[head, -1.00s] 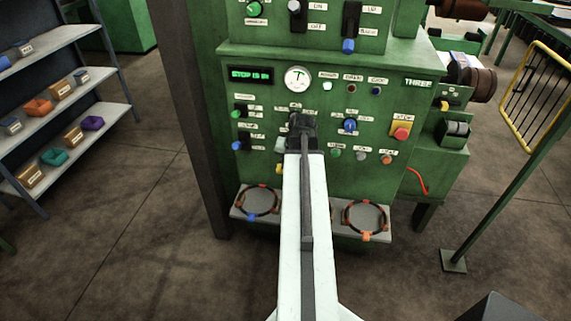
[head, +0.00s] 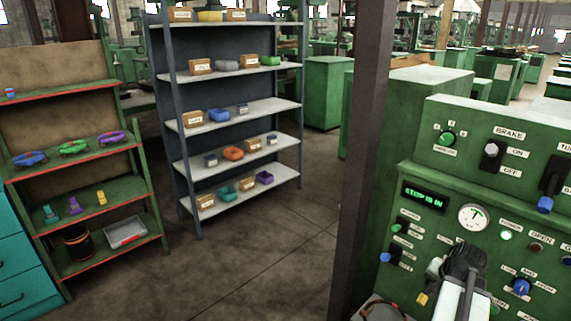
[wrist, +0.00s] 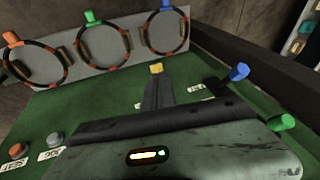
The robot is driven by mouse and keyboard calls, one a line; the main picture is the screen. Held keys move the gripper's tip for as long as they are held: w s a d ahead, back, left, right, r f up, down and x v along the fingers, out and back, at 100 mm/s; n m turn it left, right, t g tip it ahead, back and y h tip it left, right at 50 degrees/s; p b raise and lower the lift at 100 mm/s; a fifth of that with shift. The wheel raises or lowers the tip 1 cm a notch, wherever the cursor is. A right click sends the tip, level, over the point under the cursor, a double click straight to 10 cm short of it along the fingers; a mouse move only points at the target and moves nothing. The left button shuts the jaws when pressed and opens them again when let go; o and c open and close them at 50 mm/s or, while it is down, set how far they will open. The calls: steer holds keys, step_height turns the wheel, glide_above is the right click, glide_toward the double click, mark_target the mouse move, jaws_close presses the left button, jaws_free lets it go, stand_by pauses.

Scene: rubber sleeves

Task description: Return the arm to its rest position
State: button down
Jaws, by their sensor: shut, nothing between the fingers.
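My gripper (head: 462,264) is dark, at the end of my pale arm, at the lower right of the head view. It is in front of the green control panel (head: 430,222), below the round gauge (head: 472,217). In the wrist view my gripper (wrist: 157,82) shows its dark fingers together, with nothing held. A yellow knob (wrist: 156,67) appears just beyond the fingertips. I cannot tell whether the fingers touch the panel. Most of my arm is outside the head view.
The panel carries a blue knob (wrist: 239,72), a green knob (wrist: 287,121) and several others close around my gripper. A dark post (head: 362,150) stands left of the panel. Shelves (head: 243,185) stand farther left, with open floor between.

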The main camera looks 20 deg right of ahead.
steer(key=w+a+n+y+p, duration=0.15)
steer(key=w+a, duration=0.35)
steer(key=a, duration=0.5)
steer(key=w+a+r+n, duration=0.1)
steer(key=w+a+n, duration=0.2)
steer(key=w+a, duration=0.55)
steer(key=w+a+n+y, duration=0.1)
steer(key=w+a+n, duration=0.2)
steer(key=a, duration=1)
steer(key=s+a+n+g, duration=0.2)
steer(key=a, duration=0.5)
steer(key=s+a+n+g+h, duration=0.1)
steer(key=s+a+n+g, duration=0.1)
steer(key=a, duration=0.5)
steer(key=shift+s+f+p, duration=0.2)
steer(key=shift+s+p, duration=0.1)
steer(key=shift+s, duration=0.5)
steer(key=shift+s, duration=0.15)
